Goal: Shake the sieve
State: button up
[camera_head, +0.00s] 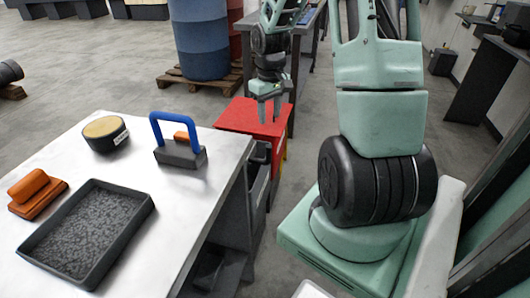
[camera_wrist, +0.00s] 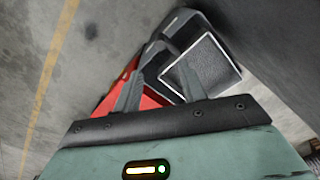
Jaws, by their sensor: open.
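A round, dark-rimmed piece with a tan top (camera_head: 105,128), which looks like the sieve, sits on the pale table near its far edge. It has a small white label on its side. My gripper (camera_head: 268,112) is open and empty, pointing down above a red surface beyond the table's right edge, well apart from the round piece. In the wrist view, my two fingers (camera_wrist: 160,82) are spread with nothing between them. The round piece does not show in the wrist view.
The pale table (camera_head: 185,212) also holds a dark tray of grainy material (camera_head: 85,232), a blue-handled block (camera_head: 180,153) and an orange-handled tool (camera_head: 36,192). A red-topped stand (camera_head: 240,116) is beside the table. A blue barrel (camera_head: 202,40) stands on a pallet behind.

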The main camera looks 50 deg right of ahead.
aim_at(269, 161)
notch_tip(269, 161, down, 16)
jog(key=b, duration=0.3)
